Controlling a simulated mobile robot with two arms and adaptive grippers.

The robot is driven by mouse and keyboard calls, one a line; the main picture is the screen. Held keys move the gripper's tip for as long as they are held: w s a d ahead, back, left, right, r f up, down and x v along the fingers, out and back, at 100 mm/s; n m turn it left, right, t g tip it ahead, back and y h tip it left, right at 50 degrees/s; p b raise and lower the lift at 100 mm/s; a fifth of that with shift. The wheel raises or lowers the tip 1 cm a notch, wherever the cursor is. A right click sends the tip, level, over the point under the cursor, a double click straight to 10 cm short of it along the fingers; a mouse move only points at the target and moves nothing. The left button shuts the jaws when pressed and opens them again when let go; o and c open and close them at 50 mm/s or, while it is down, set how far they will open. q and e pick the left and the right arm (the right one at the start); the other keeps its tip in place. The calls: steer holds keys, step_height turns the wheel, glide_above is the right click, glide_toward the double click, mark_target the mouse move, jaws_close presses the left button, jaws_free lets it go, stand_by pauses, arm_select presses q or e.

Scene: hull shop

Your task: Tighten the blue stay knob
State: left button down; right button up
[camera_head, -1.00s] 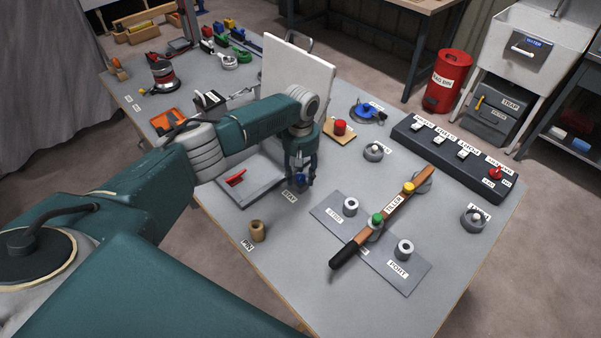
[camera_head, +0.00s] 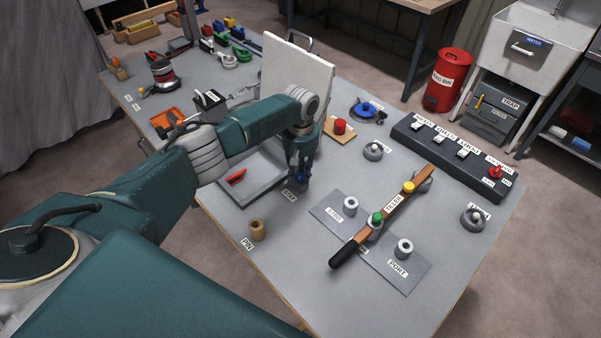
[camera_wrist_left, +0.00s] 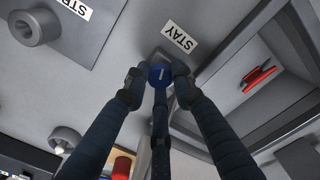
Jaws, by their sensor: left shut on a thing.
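The blue stay knob (camera_wrist_left: 160,74) sits beside the white STAY label (camera_wrist_left: 180,37) in the left wrist view. My left gripper (camera_wrist_left: 159,80) points down at it with its fingers around its sides, shut on it. A white line marks the top of the knob. In the head view my left gripper (camera_head: 299,178) is over the knob near the STAY label (camera_head: 290,196), and its fingers hide much of the knob. My right gripper is not in view.
An open tray-like box with a red handle (camera_head: 236,177) lies just left of the gripper. An upright white panel (camera_head: 298,75) stands behind the arm. The wooden tiller (camera_head: 392,207), a pin holder (camera_head: 257,230) and a switch box (camera_head: 450,150) are on the bench.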

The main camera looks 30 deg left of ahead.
mark_target(301, 176)
arm_select(q)
steer(key=m, duration=1.8)
steer(key=shift+w, duration=0.1)
steer(key=shift+r+m+b, duration=0.1)
steer(key=shift+m+b, duration=0.3)
steer(key=shift+m, duration=1.9)
steer(key=c, duration=1.5)
jaws_free()
steer(key=shift+o, duration=0.2)
step_height(301, 176, up, 12)
